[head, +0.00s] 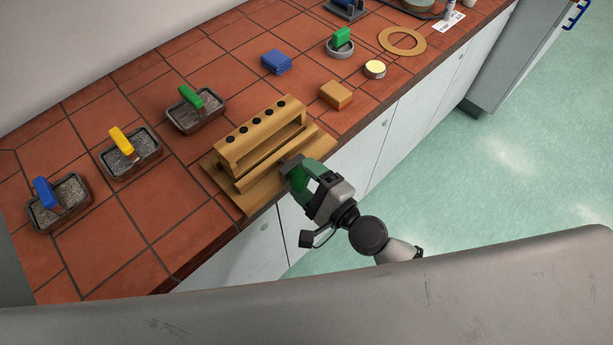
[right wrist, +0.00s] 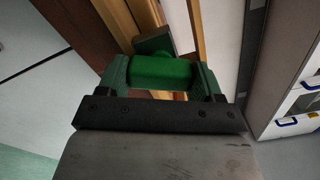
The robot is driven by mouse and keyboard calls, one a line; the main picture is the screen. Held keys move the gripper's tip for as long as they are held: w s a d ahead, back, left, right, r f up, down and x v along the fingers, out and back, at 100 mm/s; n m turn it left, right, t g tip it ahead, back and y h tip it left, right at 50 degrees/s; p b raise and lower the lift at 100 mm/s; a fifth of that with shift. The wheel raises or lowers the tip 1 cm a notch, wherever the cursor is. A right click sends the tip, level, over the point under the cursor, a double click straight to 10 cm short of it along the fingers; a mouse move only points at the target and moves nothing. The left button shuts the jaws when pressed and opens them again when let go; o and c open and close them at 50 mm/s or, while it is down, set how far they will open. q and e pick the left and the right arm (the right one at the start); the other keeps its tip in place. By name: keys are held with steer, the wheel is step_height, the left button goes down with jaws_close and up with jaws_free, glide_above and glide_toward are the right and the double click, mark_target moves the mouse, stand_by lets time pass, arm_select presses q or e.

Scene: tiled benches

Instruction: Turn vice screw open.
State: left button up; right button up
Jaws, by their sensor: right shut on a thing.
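The wooden vice (head: 262,140) stands at the bench's front edge, a block with a row of dark holes along its top. My right gripper (head: 301,178) is at its front face, over the bench edge. In the right wrist view its two green fingers (right wrist: 160,84) are shut on a green, rounded screw handle (right wrist: 160,70), one finger on each side. A dark grey block (right wrist: 153,44) sits just beyond the handle, against the wood. The screw's shaft is hidden. My left gripper is not in view.
Three grey trays with blue (head: 45,192), yellow (head: 121,141) and green (head: 191,97) handled tools stand left of the vice. Floor (head: 480,160) in front is clear.

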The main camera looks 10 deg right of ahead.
steer(key=n, duration=0.5)
steer(key=shift+p, duration=0.4)
stand_by(0.3)
steer(key=o, duration=0.9)
steer(key=shift+o, duration=0.2)
steer(key=shift+s+d+f, duration=0.15)
steer(key=shift+s+d, duration=0.2)
steer(key=shift+s, duration=0.1)
steer(key=b+v, duration=0.3)
steer(key=v, duration=0.6)
steer(key=shift+s+d, duration=0.2)
steer(key=shift+s, duration=0.1)
